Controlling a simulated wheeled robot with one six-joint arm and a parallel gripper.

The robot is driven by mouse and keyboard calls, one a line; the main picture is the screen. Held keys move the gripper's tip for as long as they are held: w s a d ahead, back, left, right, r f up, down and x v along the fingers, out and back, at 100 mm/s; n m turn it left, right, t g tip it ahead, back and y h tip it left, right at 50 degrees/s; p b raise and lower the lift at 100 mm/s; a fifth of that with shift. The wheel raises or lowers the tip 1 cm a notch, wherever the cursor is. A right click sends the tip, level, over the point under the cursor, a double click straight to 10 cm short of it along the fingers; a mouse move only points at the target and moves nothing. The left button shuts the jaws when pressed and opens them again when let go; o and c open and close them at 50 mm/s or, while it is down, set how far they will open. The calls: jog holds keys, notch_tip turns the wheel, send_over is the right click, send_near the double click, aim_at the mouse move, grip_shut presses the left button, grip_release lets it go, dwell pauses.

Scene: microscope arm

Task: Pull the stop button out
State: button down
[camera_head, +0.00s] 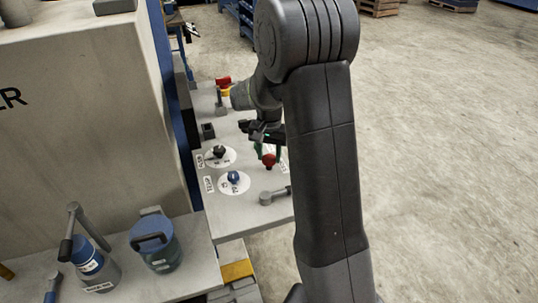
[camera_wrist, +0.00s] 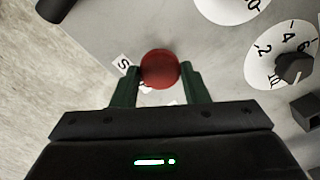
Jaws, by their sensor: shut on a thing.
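The stop button is a round red knob (camera_wrist: 160,68) in the wrist view, with a label partly hidden beside and beneath it. It also shows as a red knob (camera_head: 269,160) on the grey panel in the head view. My gripper (camera_wrist: 160,74) has its two green fingers on either side of the red knob, shut on it. In the head view my gripper (camera_head: 266,148) is partly hidden by my arm. The base of the button is hidden under its red head.
A black dial knob (camera_head: 218,151) and a blue dial knob (camera_head: 233,176) on white scales stand left of the button. A grey lever (camera_head: 274,195) lies in front. A red and yellow item (camera_head: 224,86) stands behind. A large grey cabinet (camera_head: 90,120) is at left. Open floor lies right.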

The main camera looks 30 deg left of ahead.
aim_at(269, 157)
jog(key=c, duration=0.8)
grip_release()
jog(key=shift+r, duration=0.15)
notch_tip(269, 157, up, 14)
jog(key=shift+f+b, duration=0.1)
jog(key=shift+b, duration=0.4)
notch_tip(269, 157, down, 16)
jog(key=shift+r, duration=0.25)
jog(key=shift+r, duration=0.1)
